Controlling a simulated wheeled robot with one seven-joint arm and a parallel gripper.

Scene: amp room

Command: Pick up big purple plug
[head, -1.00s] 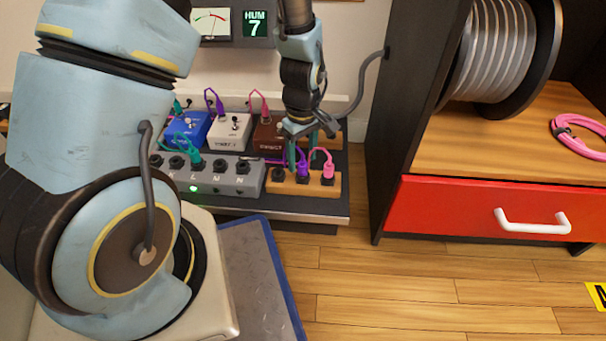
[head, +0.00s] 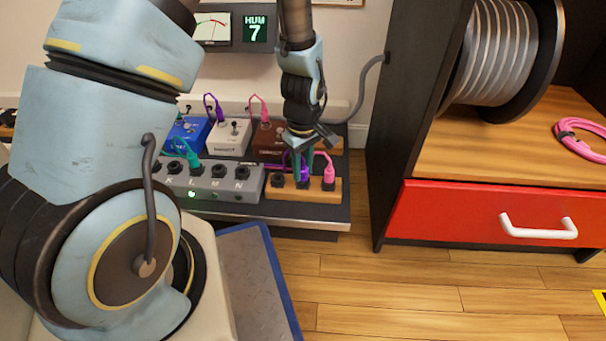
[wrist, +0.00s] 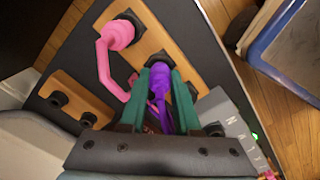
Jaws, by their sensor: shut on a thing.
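The big purple plug (wrist: 160,82) sits in the middle socket of a wooden socket block in the wrist view. In the head view it shows as a small purple patch (head: 303,172) between my fingers. My gripper (head: 303,165) points down over the block, its green fingers on either side of the plug. In the wrist view my gripper (wrist: 161,80) is shut on the purple plug. The plug appears to be still in or right at its socket; the fingers partly hide it.
A pink plug (head: 329,171) stands in the socket just right. The grey switch box (head: 225,183) with a teal plug (head: 190,155) is to the left. Pedals, including a white one (head: 229,137), stand behind. A cabinet with a red drawer (head: 470,220) is at right.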

